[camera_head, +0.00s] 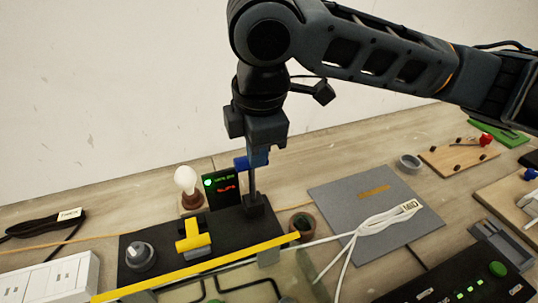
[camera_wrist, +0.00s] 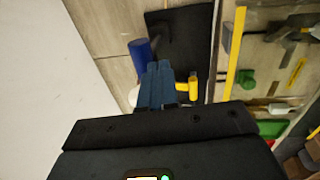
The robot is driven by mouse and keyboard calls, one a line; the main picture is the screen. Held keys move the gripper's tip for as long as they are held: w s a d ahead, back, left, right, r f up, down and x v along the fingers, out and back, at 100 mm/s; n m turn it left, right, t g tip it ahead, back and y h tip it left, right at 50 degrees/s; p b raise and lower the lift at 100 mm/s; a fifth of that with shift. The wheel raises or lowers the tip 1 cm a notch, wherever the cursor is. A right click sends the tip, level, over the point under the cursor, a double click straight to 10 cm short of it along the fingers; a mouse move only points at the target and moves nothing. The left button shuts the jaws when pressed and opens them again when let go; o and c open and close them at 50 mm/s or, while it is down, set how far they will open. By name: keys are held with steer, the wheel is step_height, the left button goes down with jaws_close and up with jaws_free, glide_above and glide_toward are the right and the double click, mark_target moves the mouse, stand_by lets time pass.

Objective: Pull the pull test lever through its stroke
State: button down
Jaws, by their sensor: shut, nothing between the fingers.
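A blue handle (camera_head: 240,163) sits atop a slim dark upright post, which I take to be the pull test lever. The post rises from a small black block (camera_head: 254,205) at the back right corner of a black panel (camera_head: 168,272). My gripper (camera_head: 258,158) points down at the handle's height, its fingers shut and empty. In the wrist view the blue handle (camera_wrist: 142,50) lies just beside the tips of my gripper (camera_wrist: 157,66); I cannot tell whether they touch. My fingers hide part of the handle and post.
A yellow T-shaped handle (camera_head: 193,235) and a grey knob (camera_head: 140,257) stand on the panel. A yellow bar (camera_head: 195,269) crosses its front. A lit bulb (camera_head: 186,180) and small display (camera_head: 221,190) are behind. White cable (camera_head: 390,219) lies on a grey mat (camera_head: 335,205).

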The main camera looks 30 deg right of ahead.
step_height(320, 180, up, 10)
steer(key=s+b, duration=0.1)
steer(key=s, duration=0.1)
steer(key=shift+a, duration=0.2)
stand_by(0.4)
